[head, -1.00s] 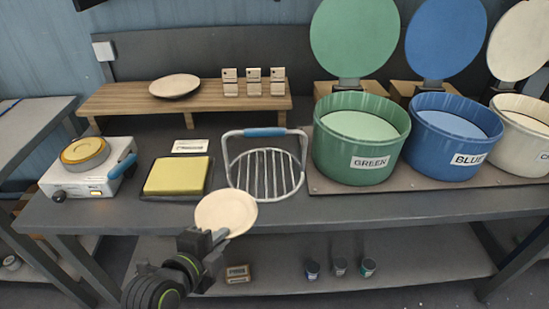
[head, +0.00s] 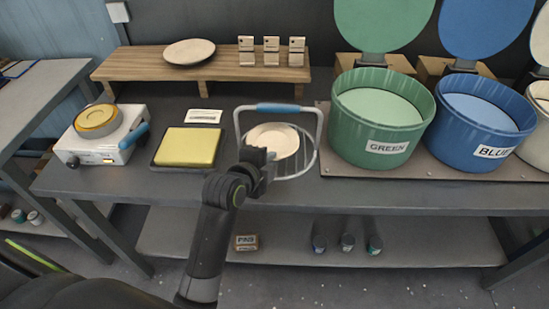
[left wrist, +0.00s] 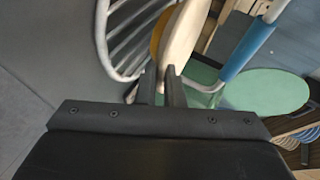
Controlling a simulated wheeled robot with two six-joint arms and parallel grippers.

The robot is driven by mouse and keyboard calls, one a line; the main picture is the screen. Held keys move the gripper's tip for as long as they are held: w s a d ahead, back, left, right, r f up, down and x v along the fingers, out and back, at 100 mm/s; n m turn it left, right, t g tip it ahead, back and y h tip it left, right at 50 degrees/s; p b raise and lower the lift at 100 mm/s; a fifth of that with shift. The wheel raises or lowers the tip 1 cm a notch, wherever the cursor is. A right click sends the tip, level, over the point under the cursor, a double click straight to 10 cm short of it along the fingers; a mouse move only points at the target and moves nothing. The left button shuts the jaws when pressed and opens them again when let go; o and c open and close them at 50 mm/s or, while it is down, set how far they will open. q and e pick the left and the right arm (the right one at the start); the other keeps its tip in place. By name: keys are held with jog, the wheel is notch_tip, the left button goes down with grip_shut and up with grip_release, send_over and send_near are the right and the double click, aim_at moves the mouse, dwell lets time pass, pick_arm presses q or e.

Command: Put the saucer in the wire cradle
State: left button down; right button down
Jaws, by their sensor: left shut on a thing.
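The cream saucer (head: 277,139) is at the wire cradle (head: 317,145), inside the outline of its ring and under its blue-gripped handle (head: 278,108). My left gripper (head: 264,161) is shut on the saucer's near left edge. In the left wrist view the saucer (left wrist: 184,38) is seen nearly edge-on between the fingertips (left wrist: 161,88), with the cradle's bars (left wrist: 126,38) to its left and the blue grip (left wrist: 247,50) to its right. I cannot tell whether the saucer touches the bars. My right gripper is not in view.
A green bin (head: 381,140) and a blue bin (head: 484,133) stand right of the cradle. A yellow pad (head: 188,147) and a white burner unit (head: 104,140) are to its left. A wooden riser (head: 226,73) behind holds another plate (head: 189,52) and small blocks.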

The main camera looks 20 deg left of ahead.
aim_at(279, 149)
pick_arm(q)
jog(key=w, duration=0.3)
jog(key=shift+d, duration=0.25)
jog(key=shift+f, duration=1.7)
jog(key=shift+f, duration=0.15)
jog(key=c, duration=1.8)
grip_release()
jog(key=shift+r+p, duration=0.2)
jog(key=shift+p, duration=0.1)
jog(key=v, duration=1.2)
jog(key=shift+b, duration=0.3)
